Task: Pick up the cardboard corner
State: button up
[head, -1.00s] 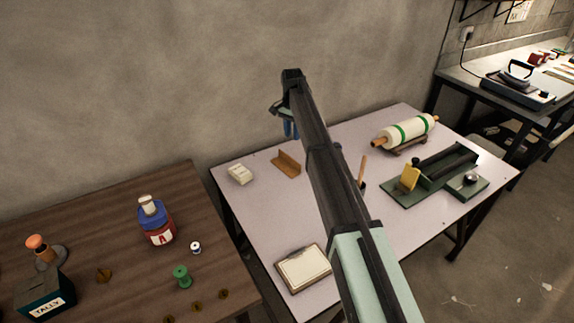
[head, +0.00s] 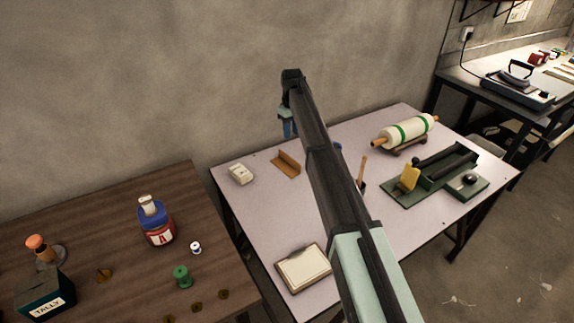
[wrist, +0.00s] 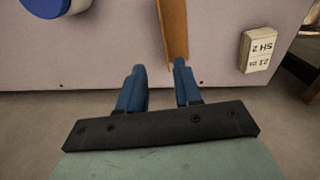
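The cardboard corner (head: 287,164) is a small brown angled piece standing near the back edge of the pale table. In the wrist view the cardboard corner (wrist: 173,28) shows as a narrow brown strip at the top centre, its near end close to the right fingertip. My gripper (wrist: 159,67) is open with its two blue fingers apart and nothing seen between them. I cannot tell whether the right finger touches the cardboard. In the head view my gripper (head: 288,130) hangs above and behind the cardboard corner, partly hidden by my arm.
A labelled cream block (head: 241,174) lies left of the cardboard. A blue round thing (wrist: 55,6) is at the wrist view's upper left. A clipboard (head: 303,269), a roller (head: 408,132) and a green-based device (head: 435,177) share the pale table (head: 250,220).

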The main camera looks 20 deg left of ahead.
aim_at(289, 157)
notch_tip(289, 157, down, 8)
jog(key=shift+f, duration=0.2)
jog(key=shift+s+a+f, duration=0.1)
jog(key=shift+a+f, duration=0.05)
jog(key=shift+f, duration=1.15)
jog(key=shift+s+a+f, duration=0.1)
jog(key=shift+a+f, duration=0.05)
jog(key=shift+f, duration=1.15)
grip_shut()
